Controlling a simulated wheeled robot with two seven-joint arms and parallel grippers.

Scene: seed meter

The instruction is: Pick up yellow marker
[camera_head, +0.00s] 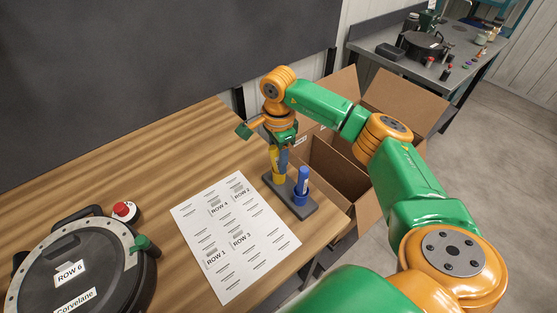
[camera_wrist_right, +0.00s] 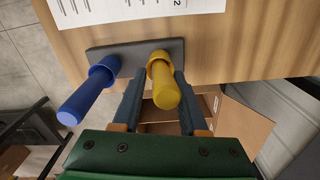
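The yellow marker (camera_head: 275,160) stands upright in a grey holder (camera_head: 308,210) near the table's right edge. It also shows in the right wrist view (camera_wrist_right: 165,87), with its lower end still in its yellow socket. My right gripper (camera_wrist_right: 161,75) has one finger on each side of the yellow marker, close to it. I cannot tell whether the fingers press on it. A blue marker (camera_head: 302,181) stands in the same holder, beside the yellow one; it shows at the left of the right wrist view (camera_wrist_right: 88,92). My left gripper is out of view.
A printed sheet (camera_head: 228,240) lies left of the holder. A round black seed meter lid (camera_head: 105,258) and a red button (camera_head: 125,210) are further left. An open cardboard box (camera_head: 393,98) stands beyond the table's right edge. A grey bench (camera_head: 465,40) stands behind.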

